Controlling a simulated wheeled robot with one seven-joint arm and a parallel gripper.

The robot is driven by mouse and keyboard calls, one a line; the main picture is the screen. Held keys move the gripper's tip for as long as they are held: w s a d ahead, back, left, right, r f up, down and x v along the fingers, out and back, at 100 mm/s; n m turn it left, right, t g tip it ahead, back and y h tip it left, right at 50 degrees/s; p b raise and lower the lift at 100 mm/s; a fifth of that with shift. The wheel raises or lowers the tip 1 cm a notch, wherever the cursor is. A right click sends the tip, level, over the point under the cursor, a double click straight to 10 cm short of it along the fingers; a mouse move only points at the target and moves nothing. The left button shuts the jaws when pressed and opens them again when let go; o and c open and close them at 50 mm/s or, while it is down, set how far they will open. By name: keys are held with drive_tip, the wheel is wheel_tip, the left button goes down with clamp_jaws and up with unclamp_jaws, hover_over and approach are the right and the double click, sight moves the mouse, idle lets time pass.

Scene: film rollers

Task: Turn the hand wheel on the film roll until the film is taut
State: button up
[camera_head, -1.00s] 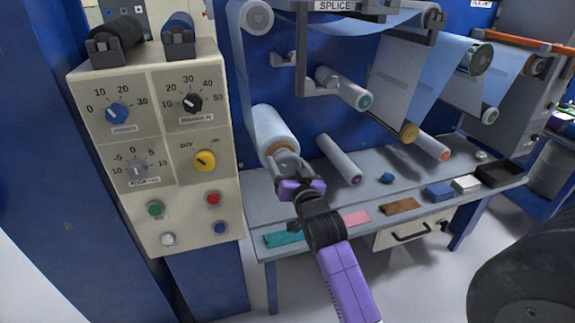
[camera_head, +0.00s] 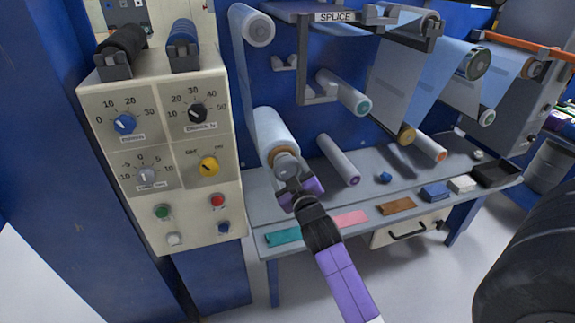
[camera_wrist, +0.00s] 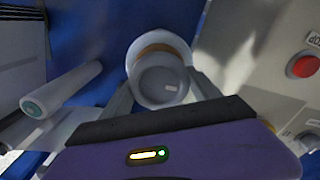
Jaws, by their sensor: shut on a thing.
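The film roll (camera_head: 273,132) is a pale blue-white cylinder that sticks out from the blue panel, with a tan core ring at its near end. The grey hand wheel (camera_head: 286,163) is on that end; in the wrist view the hand wheel (camera_wrist: 161,83) is a round grey cap with a small light mark. My gripper (camera_head: 288,176) is at the wheel, with its purple-and-black arm reaching up from below. In the wrist view, its fingers lie on both sides of the wheel and are shut on it. The fingertips are partly hidden by the purple gripper body. I cannot tell the film's tension.
A beige control panel (camera_head: 160,150) with knobs and buttons stands close on the left. A grey shelf (camera_head: 330,203) with coloured blocks lies below the roll. Other rollers (camera_head: 338,160) stick out to the right, under the SPLICE frame (camera_head: 303,60).

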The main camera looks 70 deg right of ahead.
drive_tip(key=shift+n, duration=0.6)
drive_tip(key=shift+p, duration=0.3)
drive_tip(key=o, duration=1.4)
drive_tip(key=b+v, duration=0.1)
drive_tip(key=v, duration=0.7)
